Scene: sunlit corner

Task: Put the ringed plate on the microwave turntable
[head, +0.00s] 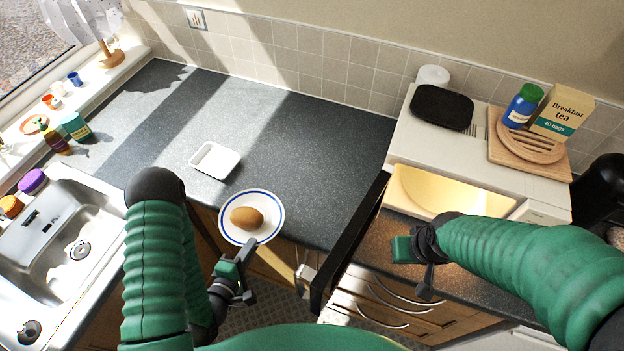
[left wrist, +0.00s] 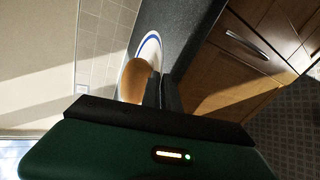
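The ringed plate (head: 270,232), white with a blue ring, carries a brown potato-like item (head: 246,218). It is at the counter's front edge and overhangs it. My left gripper (head: 250,252) is at the plate's near rim. In the left wrist view its fingers (left wrist: 164,92) are close together at the rim of the plate (left wrist: 150,44), apparently pinching it. The microwave (head: 480,160) is at the right with its dark door (head: 345,248) open and its interior (head: 435,192) lit yellow.
A white tray (head: 215,160) lies on the counter behind the plate. The open door stands between the plate and my right arm. A black item (head: 442,107), a wooden board (head: 555,162), and a tea box (head: 563,113) are atop the microwave. The sink (head: 70,240) is left.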

